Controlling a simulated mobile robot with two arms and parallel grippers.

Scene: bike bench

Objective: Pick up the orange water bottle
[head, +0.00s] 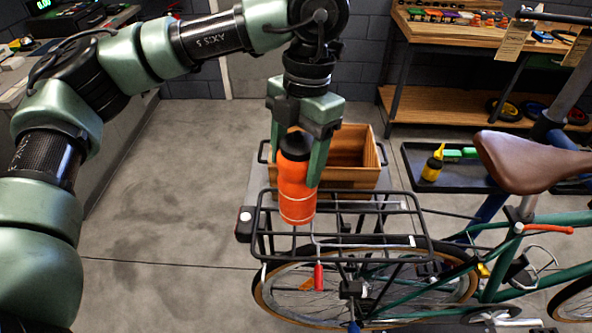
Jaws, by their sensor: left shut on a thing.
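The orange water bottle (297,190) has a black cap and hangs upright between the fingers of my left gripper (306,150). The gripper points down and is shut on the bottle's upper part. The bottle shows in front of the wooden crate and over the left part of the black rear rack (360,240). I cannot tell whether its base touches the rack. My right gripper is not in view.
An open wooden crate (365,177) stands behind the rack. The green bicycle with a brown saddle (530,162) fills the right side. A black tray (415,160) holds a yellow bottle (433,165). A wooden workbench (465,32) stands behind. Floor at left is clear.

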